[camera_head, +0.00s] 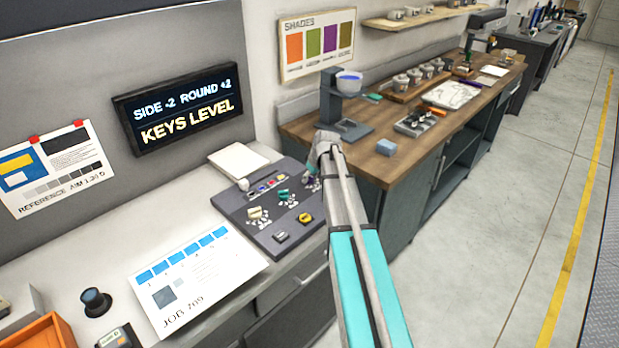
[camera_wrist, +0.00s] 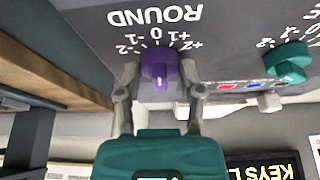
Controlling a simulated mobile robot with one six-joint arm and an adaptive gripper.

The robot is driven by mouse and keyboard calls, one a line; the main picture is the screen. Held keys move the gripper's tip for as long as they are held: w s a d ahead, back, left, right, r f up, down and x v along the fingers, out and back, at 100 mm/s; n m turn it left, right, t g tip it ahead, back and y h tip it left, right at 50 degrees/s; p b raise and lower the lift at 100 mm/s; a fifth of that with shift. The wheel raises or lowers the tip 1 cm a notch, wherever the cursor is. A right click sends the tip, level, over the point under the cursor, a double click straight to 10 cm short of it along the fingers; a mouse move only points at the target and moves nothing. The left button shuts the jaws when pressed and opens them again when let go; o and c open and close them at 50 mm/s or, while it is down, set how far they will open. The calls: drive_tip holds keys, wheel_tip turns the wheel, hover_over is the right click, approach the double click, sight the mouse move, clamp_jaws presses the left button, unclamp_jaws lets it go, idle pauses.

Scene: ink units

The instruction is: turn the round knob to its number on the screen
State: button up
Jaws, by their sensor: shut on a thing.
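The round knob (camera_wrist: 158,67) is purple and sits below the upside-down word ROUND in the wrist view, with a scale from -2 to +2 around it. My gripper (camera_wrist: 160,73) is shut on it, one finger on each side. A pale mark shows on the knob, but I cannot tell which number it points to. In the head view my gripper (camera_head: 314,178) is at the panel's far right corner, and my arm hides most of the knob. The screen (camera_head: 188,106) reads SIDE -2 ROUND +2 and KEYS LEVEL.
The dark panel (camera_head: 236,206) also carries a green knob (camera_wrist: 287,62), coloured buttons, a beige knob (camera_head: 256,213) and a yellow knob (camera_head: 304,218). The JOB sheet (camera_head: 198,285) lies in front. A wooden-topped bench (camera_head: 400,167) stands close on the right.

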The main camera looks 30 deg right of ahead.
drive_tip(key=shift+s, duration=0.1)
drive_tip(key=m, duration=0.2)
drive_tip(key=m+h, duration=0.1)
drive_tip(key=m, duration=0.1)
drive_tip(key=m+h, duration=0.1)
drive_tip(key=m, duration=0.1)
drive_tip(key=shift+a, duration=0.25)
drive_tip(key=m+h, duration=0.1)
drive_tip(key=m, duration=0.1)
drive_tip(key=m+g+h, duration=0.1)
drive_tip(key=m, duration=0.2)
drive_tip(key=shift+a+m, duration=0.1)
drive_tip(key=shift+m, duration=0.2)
drive_tip(key=o, duration=1.2)
drive_tip(key=shift+c, duration=0.2)
drive_tip(key=shift+r, duration=0.15)
